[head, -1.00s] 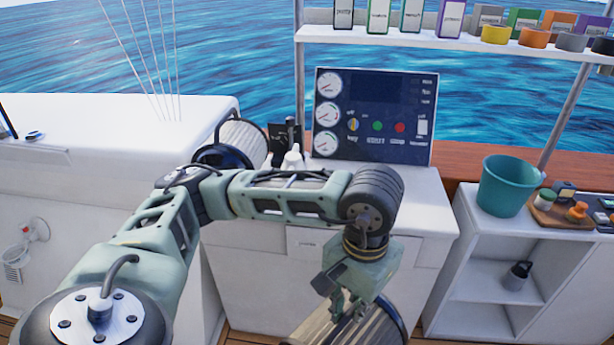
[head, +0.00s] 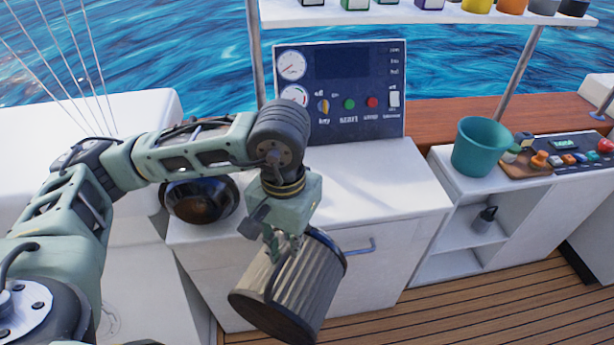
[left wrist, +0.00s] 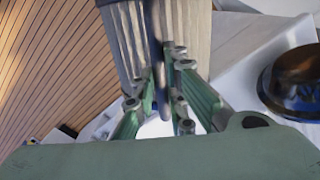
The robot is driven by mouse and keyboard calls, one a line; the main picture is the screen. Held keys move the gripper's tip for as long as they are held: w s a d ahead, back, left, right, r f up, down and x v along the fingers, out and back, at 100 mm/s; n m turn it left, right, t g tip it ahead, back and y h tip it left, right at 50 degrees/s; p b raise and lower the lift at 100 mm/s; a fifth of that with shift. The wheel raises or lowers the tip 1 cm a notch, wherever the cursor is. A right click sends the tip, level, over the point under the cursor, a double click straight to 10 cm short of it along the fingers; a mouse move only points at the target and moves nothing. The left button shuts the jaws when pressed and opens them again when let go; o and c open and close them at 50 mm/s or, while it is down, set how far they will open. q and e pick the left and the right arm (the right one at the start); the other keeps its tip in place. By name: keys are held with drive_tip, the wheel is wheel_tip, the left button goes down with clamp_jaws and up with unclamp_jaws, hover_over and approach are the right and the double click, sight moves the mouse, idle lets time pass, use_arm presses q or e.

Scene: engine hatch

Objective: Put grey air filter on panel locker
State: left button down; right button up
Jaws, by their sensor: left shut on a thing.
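The grey air filter (head: 290,285), a ribbed cylinder with dark end rings, hangs tilted in front of the white panel locker (head: 395,185). My right gripper is not in view.
A dark round-ended object (head: 200,200) sits at the left of the locker top, behind my arm. A teal bucket (head: 481,147) and a board of small parts (head: 530,162) stand on the white shelf unit to the right. A blue-grey handle (head: 360,247) sticks out of the locker front.

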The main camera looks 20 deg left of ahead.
use_arm(q)
drive_tip(key=shift+d+r+b, duration=0.1)
drive_tip(key=shift+d+b, duration=0.05)
drive_tip(key=shift+b, duration=0.2)
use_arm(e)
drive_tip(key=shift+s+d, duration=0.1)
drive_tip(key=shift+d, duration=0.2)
